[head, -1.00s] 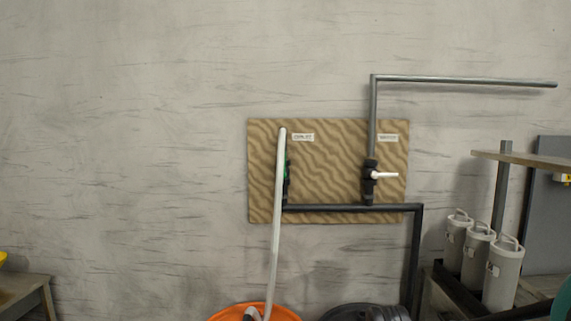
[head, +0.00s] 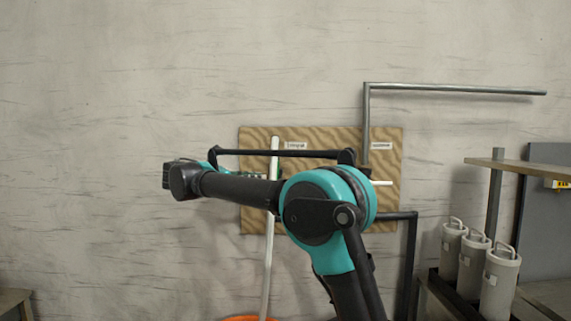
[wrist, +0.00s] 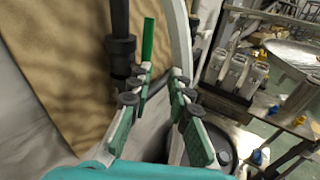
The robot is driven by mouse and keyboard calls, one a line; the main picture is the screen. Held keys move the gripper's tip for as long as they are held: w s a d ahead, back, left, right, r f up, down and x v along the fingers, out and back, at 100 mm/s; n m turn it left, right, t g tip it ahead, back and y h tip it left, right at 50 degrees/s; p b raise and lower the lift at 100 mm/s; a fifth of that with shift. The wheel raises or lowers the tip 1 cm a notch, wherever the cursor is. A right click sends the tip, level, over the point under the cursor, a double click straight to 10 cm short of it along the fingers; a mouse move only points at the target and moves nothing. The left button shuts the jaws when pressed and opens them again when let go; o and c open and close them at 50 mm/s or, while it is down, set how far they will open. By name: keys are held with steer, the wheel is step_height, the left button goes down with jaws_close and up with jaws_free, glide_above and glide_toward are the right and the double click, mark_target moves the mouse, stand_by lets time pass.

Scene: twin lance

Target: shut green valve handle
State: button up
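In the wrist view the green valve handle (wrist: 148,40) is a narrow upright bar beside the black valve body (wrist: 122,50), in front of the tan board. My gripper (wrist: 163,76) is open, its green-padded fingers spread either side of a gap below the handle. The handle's lower end is close to the left fingertip; I cannot tell whether they touch. The space between the fingers looks empty. In the head view my arm covers the green valve, and the handle cannot be made out there.
A pale upright pipe (head: 270,240) runs close in front of the green valve and shows in the wrist view (wrist: 182,40). A white valve handle (head: 382,183) points right on the same board (head: 315,140). Grey canisters (head: 499,280) stand at the right. Open wall lies left.

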steer(key=a+r+n+h, duration=0.1)
steer(key=a+r, duration=0.3)
steer(key=x, duration=1.6)
steer(key=shift+w+r+t, duration=0.2)
steer(key=shift+t, duration=0.2)
steer(key=shift+d, duration=0.15)
jaws_close()
